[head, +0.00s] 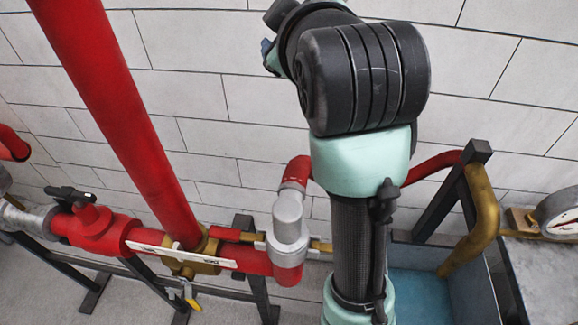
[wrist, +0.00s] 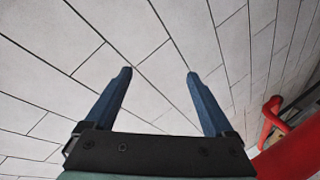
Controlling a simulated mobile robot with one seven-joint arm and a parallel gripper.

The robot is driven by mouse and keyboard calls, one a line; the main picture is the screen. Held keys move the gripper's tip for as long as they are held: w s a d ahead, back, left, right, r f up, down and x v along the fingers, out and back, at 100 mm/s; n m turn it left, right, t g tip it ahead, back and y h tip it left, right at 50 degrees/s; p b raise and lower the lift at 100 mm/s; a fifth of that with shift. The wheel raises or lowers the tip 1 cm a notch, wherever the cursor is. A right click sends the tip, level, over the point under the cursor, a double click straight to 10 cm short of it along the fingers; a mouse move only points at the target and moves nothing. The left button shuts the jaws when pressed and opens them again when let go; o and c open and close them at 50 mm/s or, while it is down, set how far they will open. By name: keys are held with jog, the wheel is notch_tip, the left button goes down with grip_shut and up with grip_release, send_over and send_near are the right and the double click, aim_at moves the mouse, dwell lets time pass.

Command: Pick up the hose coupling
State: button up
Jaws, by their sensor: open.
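My gripper (wrist: 158,74) is open in the wrist view, with its two blue fingers wide apart and nothing between them. It faces the pale block wall. In the head view my arm rises in front of the pipes, and its dark joint hides most of the wrist. I cannot pick out a hose coupling with certainty in either view. A grey metal fitting (head: 288,222) joined to red pipe stands left of my arm in the head view, but I cannot tell whether it is the coupling.
A thick red pipe (head: 125,115) slants down to a horizontal red pipe with a valve (head: 92,228) and a yellow handle (head: 191,294). A blue container (head: 425,275), a brass pipe (head: 482,215) and a gauge (head: 560,214) are at the right. Red piping (wrist: 272,118) is right of my gripper.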

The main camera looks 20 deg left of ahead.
jog(key=s+a+f+n+g, duration=0.25)
jog(key=a+n+g, duration=0.2)
jog(key=n, duration=0.45)
jog(key=n+g+h, duration=0.8)
jog(key=n+h, duration=0.1)
jog(key=n, duration=0.8)
send_over(285, 203)
notch_tip(285, 203, down, 9)
jog(key=shift+w+r, duration=0.1)
jog(key=shift+r, duration=0.05)
jog(key=shift+f+g, duration=0.25)
jog(key=shift+f, duration=0.1)
notch_tip(285, 203, down, 7)
jog(key=shift+r+p, duration=0.15)
jog(key=shift+p, duration=0.45)
jog(key=f, duration=0.1)
jog(key=f+p, duration=0.1)
jog(key=f, duration=0.1)
jog(key=f+p, duration=0.1)
jog(key=shift+s+d+f, duration=0.25)
jog(key=shift+s+f, duration=0.05)
jog(key=shift+f, duration=0.4)
